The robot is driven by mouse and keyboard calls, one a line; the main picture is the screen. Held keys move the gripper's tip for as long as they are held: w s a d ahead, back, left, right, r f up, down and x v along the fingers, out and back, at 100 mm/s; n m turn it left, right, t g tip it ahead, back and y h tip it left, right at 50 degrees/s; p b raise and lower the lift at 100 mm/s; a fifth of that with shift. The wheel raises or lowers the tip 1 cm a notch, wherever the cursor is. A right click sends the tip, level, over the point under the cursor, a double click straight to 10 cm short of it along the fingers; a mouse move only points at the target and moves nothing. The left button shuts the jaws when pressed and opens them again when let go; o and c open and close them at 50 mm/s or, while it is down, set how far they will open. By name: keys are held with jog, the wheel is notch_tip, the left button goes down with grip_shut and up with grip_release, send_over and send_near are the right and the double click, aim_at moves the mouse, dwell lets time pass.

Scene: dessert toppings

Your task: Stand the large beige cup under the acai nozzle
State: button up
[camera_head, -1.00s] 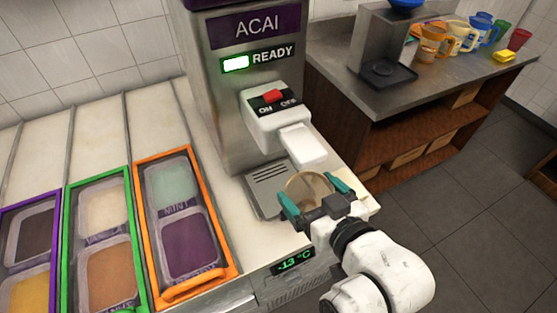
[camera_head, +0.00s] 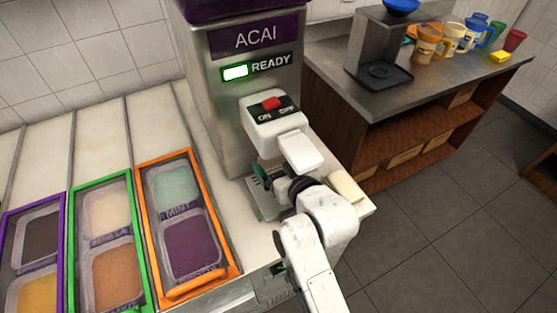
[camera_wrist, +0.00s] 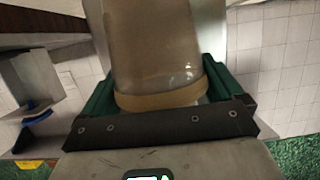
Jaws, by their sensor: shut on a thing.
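The large beige cup (camera_wrist: 155,50) is in my gripper, seen in the wrist view as a translucent beige body with a darker band at one end. The green fingers of my gripper (camera_wrist: 158,92) are shut on it, one on each side. In the head view my gripper (camera_head: 268,178) is below the white acai nozzle (camera_head: 302,151), over the machine's drip tray (camera_head: 256,196). There the cup is hidden behind my arm and the nozzle housing, so I cannot tell whether it touches the tray.
The orange-framed topping bin (camera_head: 228,262) stands left of the machine, with green and purple ones beyond. A side counter (camera_head: 455,85) at the right holds a dispenser (camera_head: 380,45) and several coloured cups. A beige block-like thing (camera_head: 346,187) lies right of my wrist.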

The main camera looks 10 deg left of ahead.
jog(key=shift+f, duration=0.1)
jog(key=shift+f, duration=0.1)
jog(key=o, duration=1.1)
jog(key=shift+c, duration=0.2)
jog(key=b+v, duration=0.1)
jog(key=v, duration=1.1)
jog(key=shift+r, duration=0.25)
jog(key=shift+d, duration=0.1)
